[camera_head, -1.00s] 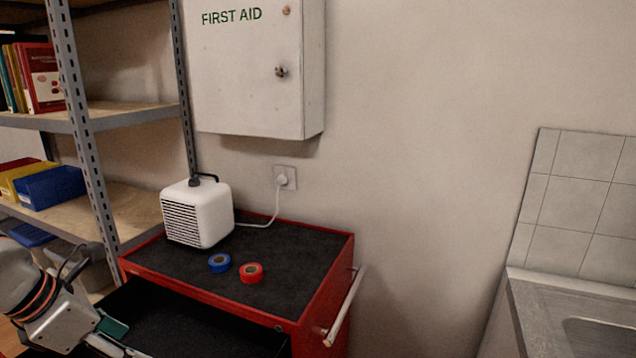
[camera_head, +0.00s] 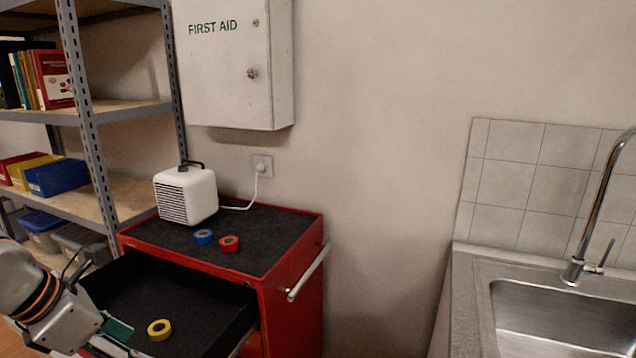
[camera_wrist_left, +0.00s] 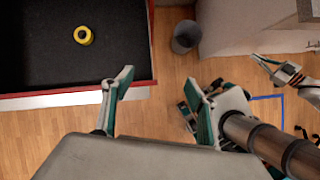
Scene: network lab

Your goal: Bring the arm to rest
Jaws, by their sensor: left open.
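My left gripper (camera_head: 118,338) is at the lower left of the head view, beside the front of the open drawer (camera_head: 215,312). In the left wrist view its two fingers (camera_wrist_left: 158,84) are spread apart with nothing between them, over the wooden floor just outside the drawer front. A yellow tape roll (camera_head: 159,329) lies in the drawer and also shows in the left wrist view (camera_wrist_left: 83,35), apart from the fingers. What looks like my right gripper (camera_wrist_left: 268,68) shows small at the right edge of the left wrist view; its jaw state is unclear.
The red tool cabinet (camera_head: 290,275) carries a white heater (camera_head: 186,195), a blue tape roll (camera_head: 203,236) and a red one (camera_head: 229,243). Shelving (camera_head: 90,130) stands left, a sink (camera_head: 545,315) right. A dark bin (camera_wrist_left: 186,37) stands on the floor.

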